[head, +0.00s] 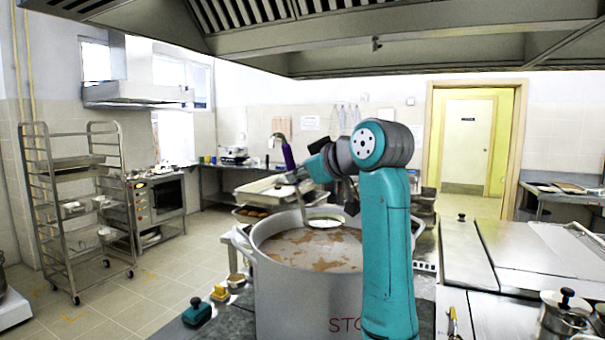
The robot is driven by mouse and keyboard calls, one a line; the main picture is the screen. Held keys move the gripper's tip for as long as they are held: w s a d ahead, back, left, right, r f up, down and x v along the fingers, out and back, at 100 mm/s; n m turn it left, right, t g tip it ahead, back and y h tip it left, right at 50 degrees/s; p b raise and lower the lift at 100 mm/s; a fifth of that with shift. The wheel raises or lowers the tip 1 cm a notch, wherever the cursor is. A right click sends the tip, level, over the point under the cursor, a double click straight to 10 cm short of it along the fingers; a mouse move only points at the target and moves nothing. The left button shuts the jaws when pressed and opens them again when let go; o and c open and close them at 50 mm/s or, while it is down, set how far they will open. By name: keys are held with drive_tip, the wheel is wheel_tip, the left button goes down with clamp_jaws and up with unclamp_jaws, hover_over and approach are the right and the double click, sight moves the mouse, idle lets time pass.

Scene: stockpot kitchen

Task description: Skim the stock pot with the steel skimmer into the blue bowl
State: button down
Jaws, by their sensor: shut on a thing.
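The stock pot (290,300) is a large grey pot with red lettering, partly hidden by my teal arm. Brown scum patches (330,265) float on its pale liquid. My gripper (297,177) is shut on the steel skimmer, whose purple handle (288,155) points up with a hook at its top. The skimmer's round head (325,220) hangs low over the far part of the pot, near the back rim. I cannot tell whether it touches the liquid. I cannot make out a blue bowl in this view.
A tray (262,188) stands behind the pot. A teal-topped object (197,312) and a yellow-topped one (220,293) are at the pot's left. A wheeled rack (75,205) stands far left. Steel counters (510,255) lie at right, with a lidded pot (565,315). An extractor hood hangs overhead.

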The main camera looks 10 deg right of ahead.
drive_tip(key=shift+s+d, duration=0.1)
drive_tip(key=shift+s, duration=0.05)
wheel_tip(320, 180, down, 13)
drive_tip(key=shift+f, duration=0.15)
idle(1.3)
idle(0.5)
